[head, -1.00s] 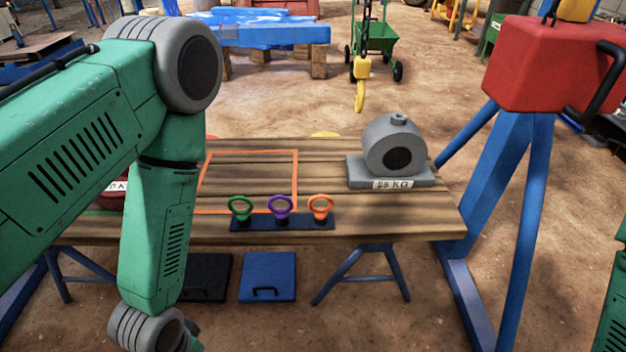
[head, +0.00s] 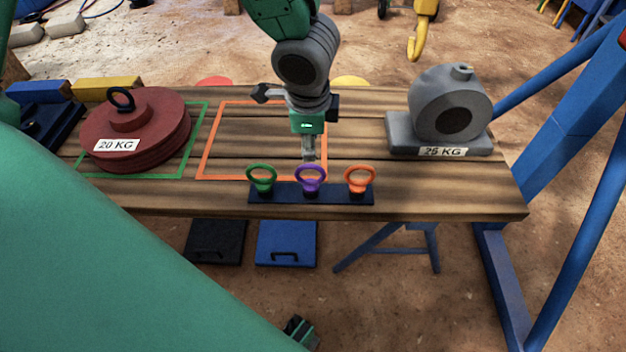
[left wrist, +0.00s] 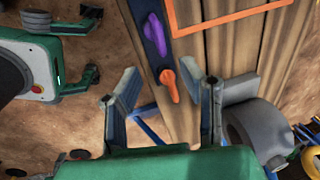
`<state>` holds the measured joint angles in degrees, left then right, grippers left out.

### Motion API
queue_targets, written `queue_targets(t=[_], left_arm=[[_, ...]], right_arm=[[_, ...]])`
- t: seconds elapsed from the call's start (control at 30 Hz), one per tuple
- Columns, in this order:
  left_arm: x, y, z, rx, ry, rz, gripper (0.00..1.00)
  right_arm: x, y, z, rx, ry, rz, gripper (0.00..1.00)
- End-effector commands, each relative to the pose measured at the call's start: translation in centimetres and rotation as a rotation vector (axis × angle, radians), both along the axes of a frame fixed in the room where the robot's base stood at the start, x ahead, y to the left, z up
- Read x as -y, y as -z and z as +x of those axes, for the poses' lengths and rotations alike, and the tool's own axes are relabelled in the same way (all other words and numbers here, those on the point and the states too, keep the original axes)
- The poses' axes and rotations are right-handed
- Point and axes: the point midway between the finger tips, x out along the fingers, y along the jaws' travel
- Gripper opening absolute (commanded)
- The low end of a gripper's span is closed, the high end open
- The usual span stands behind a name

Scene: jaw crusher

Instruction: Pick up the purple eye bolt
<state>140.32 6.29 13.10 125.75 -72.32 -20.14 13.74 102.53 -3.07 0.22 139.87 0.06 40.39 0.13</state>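The purple eye bolt (head: 311,180) stands upright in the middle of a dark rack (head: 283,194) near the table's front edge. The green eye bolt (head: 262,180) is left of it and the orange eye bolt (head: 360,180) right. My left gripper (head: 308,158) points down, its tips just above the purple ring in the picture; I cannot tell the gap. In the left wrist view its fingers (left wrist: 171,80) are spread and empty. There the orange eye bolt (left wrist: 168,84) appears between them and the purple one (left wrist: 153,35) lies further up.
The wooden table (head: 430,200) carries a red 20 KG weight (head: 135,132) at left and a grey 25 KG weight (head: 450,105) at right. An orange outlined square (head: 212,140) lies behind the rack. A blue frame (head: 560,160) stands at right.

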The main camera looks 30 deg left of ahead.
Motion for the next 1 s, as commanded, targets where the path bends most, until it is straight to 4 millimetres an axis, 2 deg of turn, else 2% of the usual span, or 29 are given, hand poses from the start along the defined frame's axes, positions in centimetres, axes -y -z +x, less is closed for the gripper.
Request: queue_targets(t=[0.03,0.1,0.2,0.43,0.7,1.0], left_arm=[[-0.2,1.7,0.1,-0.003,-0.001,-0.001,0.35],[-0.2,2.9,0.3,-0.003,0.0,-0.001,0.35],[-0.1,4.0,0.6,-0.001,0.0,0.002,0.35],[0.0,5.4,0.8,-0.001,-0.001,0.006,0.35],[-1.1,9.4,1.5,-0.001,-0.003,-0.001,0.35],[-1.0,9.7,1.7,0.0,-0.002,0.002,0.35]], right_arm=[[0.0,1.0,0.0,0.0,-0.001,0.001,0.4],[-0.1,1.6,0.0,0.0,-0.002,0.001,0.4],[-0.1,2.1,0.0,0.0,-0.002,0.001,0.4],[-0.1,2.8,0.0,0.001,-0.001,0.001,0.4],[-0.1,4.7,0.0,0.0,-0.001,0.0,0.4],[-0.1,4.7,0.0,0.001,-0.002,0.001,0.4]])
